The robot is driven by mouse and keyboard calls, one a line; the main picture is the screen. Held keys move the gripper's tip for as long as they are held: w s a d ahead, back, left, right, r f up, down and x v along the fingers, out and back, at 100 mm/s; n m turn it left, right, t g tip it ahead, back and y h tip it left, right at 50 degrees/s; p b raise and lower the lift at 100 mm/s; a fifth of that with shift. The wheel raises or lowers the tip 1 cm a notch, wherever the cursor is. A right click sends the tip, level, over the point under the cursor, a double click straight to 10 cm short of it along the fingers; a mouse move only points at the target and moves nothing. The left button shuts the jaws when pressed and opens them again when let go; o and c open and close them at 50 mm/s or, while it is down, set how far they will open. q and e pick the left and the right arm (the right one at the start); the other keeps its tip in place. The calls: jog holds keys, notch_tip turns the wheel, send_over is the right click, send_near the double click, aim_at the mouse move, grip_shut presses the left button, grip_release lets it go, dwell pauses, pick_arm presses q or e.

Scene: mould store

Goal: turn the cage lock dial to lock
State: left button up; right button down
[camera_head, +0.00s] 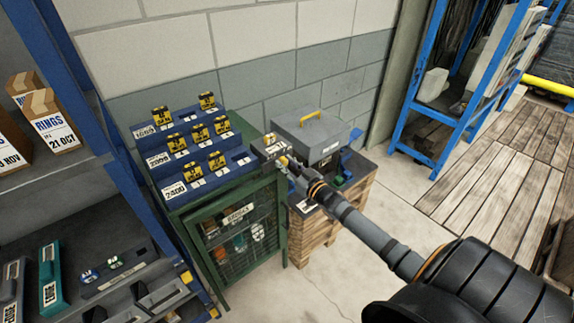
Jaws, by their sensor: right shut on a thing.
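The green cage (282,222) stands against the wall, with a mesh door and a white label on its front. A small grey block (270,146) sits at the cage's back right top corner, beside my right gripper. My right gripper (284,161) reaches in from the lower right and is shut at this corner, on what seems to be the lock dial. The gripper's fingers hide the dial, so its setting cannot be read. My left gripper is not in view.
Blue stepped racks (205,165) with yellow-black pieces cover the cage top. A grey toolbox (312,135) with a yellow handle stands on a wooden pallet stack (318,235) to the right. Blue shelving (125,180) is close on the left. Floor in front is clear.

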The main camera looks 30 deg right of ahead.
jog(key=shift+n, duration=0.3)
jog(key=n+p, duration=0.2)
jog(key=n, duration=0.1)
jog(key=shift+r+n, duration=0.1)
jog(key=shift+n, duration=0.2)
jog(key=n+p, duration=0.1)
jog(key=n, duration=0.3)
jog(key=shift+a+p, duration=0.1)
jog(key=shift+p, duration=0.25)
jog(key=n, duration=0.5)
jog(key=shift+f+p, duration=0.2)
jog(key=shift+p, duration=0.15)
jog(key=shift+f+n, duration=0.1)
jog(key=shift+n, duration=2.2)
jog(key=c, duration=1)
grip_release()
